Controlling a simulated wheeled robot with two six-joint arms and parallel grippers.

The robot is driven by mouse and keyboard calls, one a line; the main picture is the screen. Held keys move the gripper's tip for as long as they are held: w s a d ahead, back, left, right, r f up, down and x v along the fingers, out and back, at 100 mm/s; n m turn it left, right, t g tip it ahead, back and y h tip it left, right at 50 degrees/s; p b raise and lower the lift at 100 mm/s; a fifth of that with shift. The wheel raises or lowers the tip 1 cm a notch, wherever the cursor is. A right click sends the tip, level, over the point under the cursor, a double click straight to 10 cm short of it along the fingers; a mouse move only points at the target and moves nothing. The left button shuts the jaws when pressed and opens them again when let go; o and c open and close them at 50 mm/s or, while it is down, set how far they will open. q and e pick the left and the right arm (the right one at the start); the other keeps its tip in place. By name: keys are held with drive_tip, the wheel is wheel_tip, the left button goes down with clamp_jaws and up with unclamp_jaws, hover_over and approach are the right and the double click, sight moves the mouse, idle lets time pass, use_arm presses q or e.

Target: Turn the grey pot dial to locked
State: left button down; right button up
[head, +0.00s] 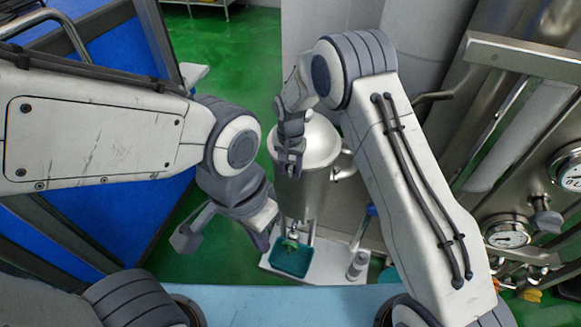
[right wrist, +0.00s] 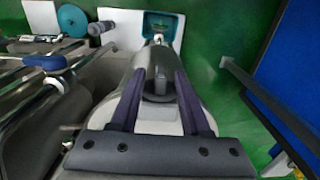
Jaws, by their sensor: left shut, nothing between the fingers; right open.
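The steel pot (head: 322,190) with a domed lid (head: 318,140) stands upright beyond my arms in the head view. My right gripper (head: 290,162) is in front of the lid. In the right wrist view my right gripper (right wrist: 158,78) is open, with a dark grey rounded part (right wrist: 157,85) between its fingers in the picture; I cannot tell whether they touch it. The dial and its setting cannot be made out clearly, as my gripper covers that part of the pot. My left gripper (head: 262,236) is shut and empty, low and left of the pot.
A teal tray (head: 291,262) sits on a white base below the pot's small tap (head: 293,229). A steel bottle-like part (head: 357,265) stands to its right. Gauges (head: 507,232) and steel pipework are at the right. A blue-panelled frame (head: 120,55) is at the left. Green floor is open behind.

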clamp_jaws()
drive_tip(key=shift+f, duration=0.1)
drive_tip(key=shift+f+y+b, duration=0.1)
drive_tip(key=shift+y+b, duration=0.2)
drive_tip(key=shift+b, duration=0.35)
drive_tip(key=t+y+b, duration=0.1)
drive_tip(key=y+b, duration=0.4)
drive_tip(key=b, duration=1)
drive_tip(key=d+f+t+y+b, duration=0.1)
drive_tip(key=y+b, duration=0.4)
drive_tip(key=b, duration=1)
drive_tip(key=f+t+y+b, duration=0.1)
drive_tip(key=t+y+b, duration=0.2)
drive_tip(key=b, duration=1.3)
drive_tip(key=shift+s+d+y, duration=0.1)
drive_tip(key=shift+s+y, duration=0.05)
drive_tip(key=shift+y, duration=0.55)
drive_tip(key=shift+s+d+y, duration=0.1)
drive_tip(key=shift+s+y, duration=0.05)
drive_tip(key=shift+y, duration=0.55)
drive_tip(key=shift+r+t+y+b, duration=0.3)
drive_tip(key=shift+y+b, duration=0.2)
drive_tip(key=shift+b, duration=0.45)
